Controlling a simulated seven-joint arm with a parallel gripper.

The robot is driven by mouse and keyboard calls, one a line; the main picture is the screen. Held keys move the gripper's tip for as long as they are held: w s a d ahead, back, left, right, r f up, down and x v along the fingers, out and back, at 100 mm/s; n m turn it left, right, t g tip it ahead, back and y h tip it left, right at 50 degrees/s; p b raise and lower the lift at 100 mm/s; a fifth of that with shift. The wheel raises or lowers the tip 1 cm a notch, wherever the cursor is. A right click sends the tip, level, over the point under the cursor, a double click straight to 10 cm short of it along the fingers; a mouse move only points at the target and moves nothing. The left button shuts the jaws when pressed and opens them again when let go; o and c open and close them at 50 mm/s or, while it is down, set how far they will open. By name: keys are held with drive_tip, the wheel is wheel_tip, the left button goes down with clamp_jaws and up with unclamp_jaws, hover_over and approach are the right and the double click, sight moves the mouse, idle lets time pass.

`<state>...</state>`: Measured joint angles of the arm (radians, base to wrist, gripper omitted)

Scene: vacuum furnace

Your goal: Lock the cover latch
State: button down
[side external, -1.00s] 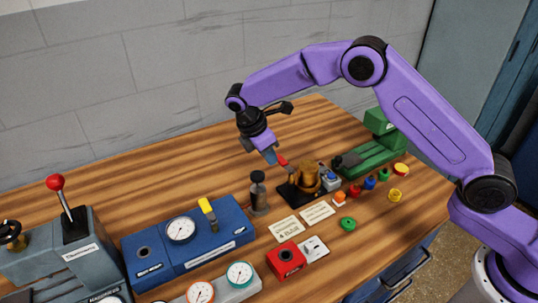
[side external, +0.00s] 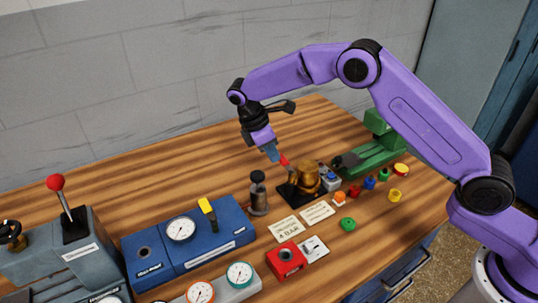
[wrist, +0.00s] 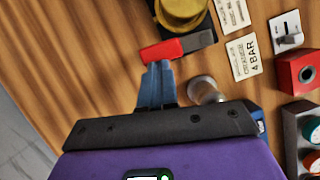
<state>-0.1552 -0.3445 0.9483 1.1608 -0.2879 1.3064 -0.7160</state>
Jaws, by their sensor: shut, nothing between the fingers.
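A red latch handle (side external: 284,160) sits beside the brass-coloured round cover (side external: 308,176) on its dark base. In the wrist view the red handle (wrist: 165,50) points left, with a dark grey part at its right end, just below the brass cover (wrist: 183,12). My gripper (side external: 275,157) is shut and empty, with its blue-grey fingers pointing down at the handle. In the wrist view the fingertips (wrist: 157,66) are right at the handle's lower edge; I cannot tell whether they touch it.
A grey-black cylinder (side external: 258,193) stands left of the cover. A blue gauge box (side external: 188,240) with a yellow-tipped lever is at the front left. A green machine (side external: 370,155) and several coloured buttons lie to the right. The wooden bench behind is clear.

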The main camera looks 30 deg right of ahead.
drive_tip(key=d+m, duration=0.1)
drive_tip(key=m, duration=0.1)
drive_tip(key=d+m+g, duration=0.1)
drive_tip(key=m, duration=0.1)
drive_tip(key=shift+w+d+y, duration=0.15)
drive_tip(key=shift+d+y, duration=0.05)
drive_tip(key=shift+y, duration=0.1)
drive_tip(key=shift+s+d+m+g+y, duration=0.45)
drive_tip(key=shift+d+m+y, duration=0.3)
drive_tip(key=shift+m, duration=1.2)
drive_tip(key=shift+s+d+m+g+y, duration=0.45)
drive_tip(key=shift+d+m, duration=0.55)
drive_tip(key=shift+m, duration=0.9)
drive_tip(key=shift+s+d+m+g+y, duration=0.3)
drive_tip(key=shift+s+d+m+y, duration=0.5)
drive_tip(key=shift+m, duration=1.15)
drive_tip(key=shift+w+d, duration=0.1)
approach(304, 162)
drive_tip(key=w+r, duration=0.3)
drive_tip(key=w, duration=0.2)
drive_tip(key=shift+w+a+r, duration=0.2)
drive_tip(key=shift+a+r, duration=0.1)
drive_tip(key=shift+a, duration=0.05)
